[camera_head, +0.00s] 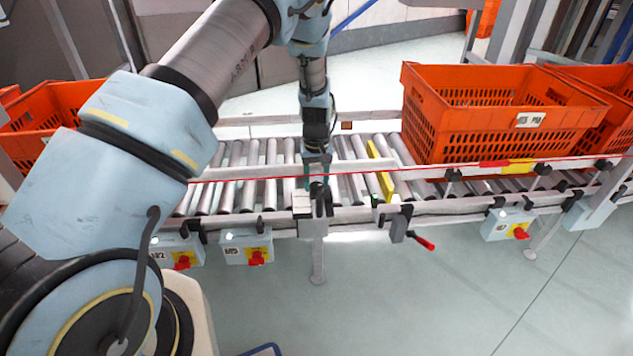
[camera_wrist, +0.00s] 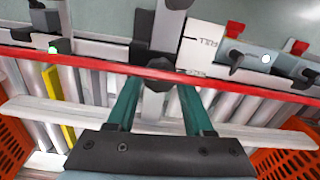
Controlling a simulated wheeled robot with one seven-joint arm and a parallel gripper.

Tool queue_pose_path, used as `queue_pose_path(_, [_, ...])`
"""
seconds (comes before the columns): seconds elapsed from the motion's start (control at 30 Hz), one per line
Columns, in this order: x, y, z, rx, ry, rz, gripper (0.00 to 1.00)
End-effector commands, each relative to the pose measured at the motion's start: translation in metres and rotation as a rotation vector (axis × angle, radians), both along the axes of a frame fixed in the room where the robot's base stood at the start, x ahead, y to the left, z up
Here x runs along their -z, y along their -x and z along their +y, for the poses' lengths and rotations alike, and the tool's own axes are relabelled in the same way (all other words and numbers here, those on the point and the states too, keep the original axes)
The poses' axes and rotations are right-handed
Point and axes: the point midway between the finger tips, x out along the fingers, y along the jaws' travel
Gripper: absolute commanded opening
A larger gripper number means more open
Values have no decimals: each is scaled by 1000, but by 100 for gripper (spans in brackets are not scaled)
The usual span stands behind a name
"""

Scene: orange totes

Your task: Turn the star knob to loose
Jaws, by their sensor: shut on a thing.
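The black star knob (camera_wrist: 158,79) sits on a pale metal bracket at the conveyor's near side, in the upper middle of the wrist view. My gripper (camera_wrist: 159,86) has its two green fingers on either side of the knob and is shut on it. In the head view my gripper (camera_head: 318,172) points down at the conveyor's near rail, where the dark knob (camera_head: 319,188) is small and partly hidden. The knob's exact turn angle cannot be told.
A red cord (camera_head: 450,165) runs along the rail, close to my fingers. Orange totes (camera_head: 465,120) stand on the rollers at right. A yellow bar (camera_head: 380,172) crosses the rollers. Control boxes (camera_head: 246,246) with red switches and a red-handled lever (camera_head: 424,243) hang below the rail.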

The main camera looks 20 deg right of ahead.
Motion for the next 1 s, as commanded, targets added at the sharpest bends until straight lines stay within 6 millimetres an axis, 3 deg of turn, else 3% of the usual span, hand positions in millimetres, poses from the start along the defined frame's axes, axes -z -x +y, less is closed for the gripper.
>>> queue_pose_path(0.73, [0,0,0,-84,1,0,0])
queue_pose_path(0.77, [0,0,0,-84,1,0,55])
queue_pose_path(1.0, [0,0,0,-83,0,0,82])
